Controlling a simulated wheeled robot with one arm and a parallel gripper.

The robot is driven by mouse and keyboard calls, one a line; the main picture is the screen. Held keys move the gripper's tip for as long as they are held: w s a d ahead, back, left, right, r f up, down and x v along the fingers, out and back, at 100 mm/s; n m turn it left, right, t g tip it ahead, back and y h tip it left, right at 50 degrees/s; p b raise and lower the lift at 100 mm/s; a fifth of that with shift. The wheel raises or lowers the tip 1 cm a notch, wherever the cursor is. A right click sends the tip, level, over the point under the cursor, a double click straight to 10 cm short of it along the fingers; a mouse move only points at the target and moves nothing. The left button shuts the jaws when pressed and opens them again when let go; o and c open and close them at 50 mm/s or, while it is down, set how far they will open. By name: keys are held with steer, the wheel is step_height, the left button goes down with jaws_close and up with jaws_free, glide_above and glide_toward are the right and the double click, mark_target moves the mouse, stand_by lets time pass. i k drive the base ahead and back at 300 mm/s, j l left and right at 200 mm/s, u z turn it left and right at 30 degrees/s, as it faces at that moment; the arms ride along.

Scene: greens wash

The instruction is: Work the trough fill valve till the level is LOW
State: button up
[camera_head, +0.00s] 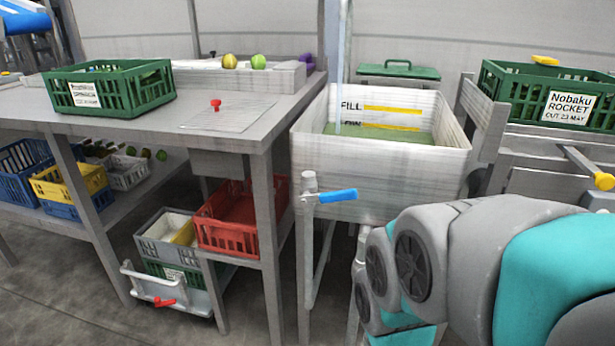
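The white trough (380,165) stands right of the workbench. Its inner back wall carries a FILL label with a yellow band (393,110). Below it is a second label, apparently LOW (352,125), its lower part cut off by greenish water (400,135). A pale vertical line (341,80), pipe or water stream, comes down into the trough. The valve with a blue lever (338,195) sits on a grey post at the trough's front left; the lever points right, roughly level. My arm fills the lower right, close to the trough; my gripper is not visible.
A green crate (110,90) and a red knob (215,105) are on the workbench (225,130). A red crate (240,220) sits on a shelf below. A green crate labelled Nobaku Rocket (520,85) stands at right. Floor (60,290) is open at lower left.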

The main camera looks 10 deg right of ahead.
mark_target(348, 194)
steer(key=k+l+u, duration=0.15)
steer(key=l+u, duration=0.3)
steer(key=k+l+u, duration=0.15)
steer(key=u, duration=0.35)
steer(key=k+l, duration=0.05)
